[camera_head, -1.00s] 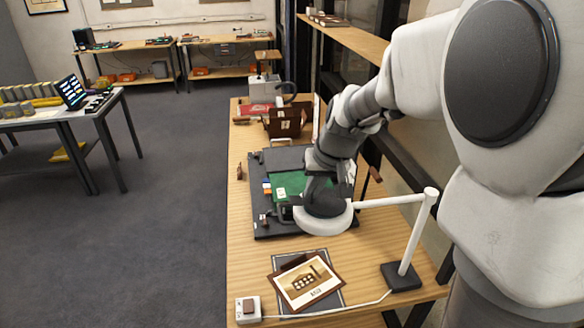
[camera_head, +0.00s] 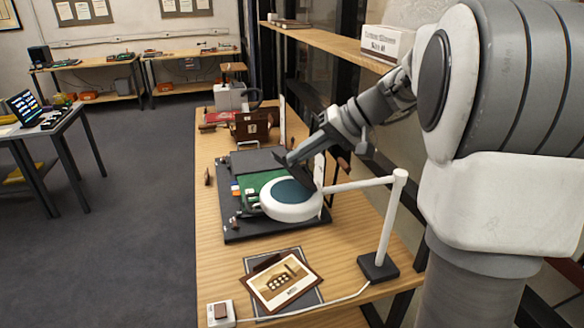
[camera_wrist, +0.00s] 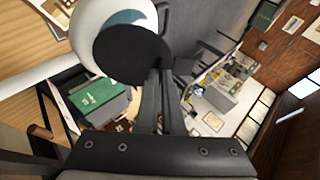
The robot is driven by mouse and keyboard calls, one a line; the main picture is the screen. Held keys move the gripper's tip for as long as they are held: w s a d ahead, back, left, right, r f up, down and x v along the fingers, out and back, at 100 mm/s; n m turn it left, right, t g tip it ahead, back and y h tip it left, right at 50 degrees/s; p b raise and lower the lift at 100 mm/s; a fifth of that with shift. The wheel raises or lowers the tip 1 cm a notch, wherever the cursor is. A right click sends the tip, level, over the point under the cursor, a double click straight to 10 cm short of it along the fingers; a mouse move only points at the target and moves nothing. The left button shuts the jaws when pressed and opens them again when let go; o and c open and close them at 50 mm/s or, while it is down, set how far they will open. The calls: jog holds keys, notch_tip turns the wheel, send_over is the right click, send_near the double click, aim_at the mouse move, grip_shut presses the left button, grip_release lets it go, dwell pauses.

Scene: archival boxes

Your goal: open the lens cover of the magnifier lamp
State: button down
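The magnifier lamp's round white head (camera_head: 291,212) stands over the bench, with its teal lens (camera_head: 292,191) largely bare in the head view. The dark round lens cover (camera_head: 304,171) is tilted up at the lens's far side. In the wrist view the cover (camera_wrist: 130,54) is a black disc across part of the white head (camera_wrist: 88,22), with a strip of teal lens (camera_wrist: 127,17) showing. My gripper's two dark fingers (camera_wrist: 161,78) are close together and reach the cover's right edge. Whether they pinch that edge is hidden.
The lamp's white post (camera_head: 390,220) and black base (camera_head: 378,267) stand at the bench's right. A dark tray (camera_head: 270,232) with a green folder lies under the lamp head. A framed picture (camera_head: 282,281) and a switch box (camera_head: 221,313) lie in front. A shelf (camera_head: 330,45) hangs behind.

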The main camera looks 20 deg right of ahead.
jog(key=shift+d+r+y+b, duration=0.2)
jog(key=shift+d+y+b, duration=0.15)
jog(key=shift+d+y, duration=0.3)
jog(key=c, duration=1)
grip_release()
jog(key=shift+c, duration=0.2)
jog(key=v, duration=1.7)
jog(key=shift+s, duration=0.25)
jog(key=shift+d, duration=0.1)
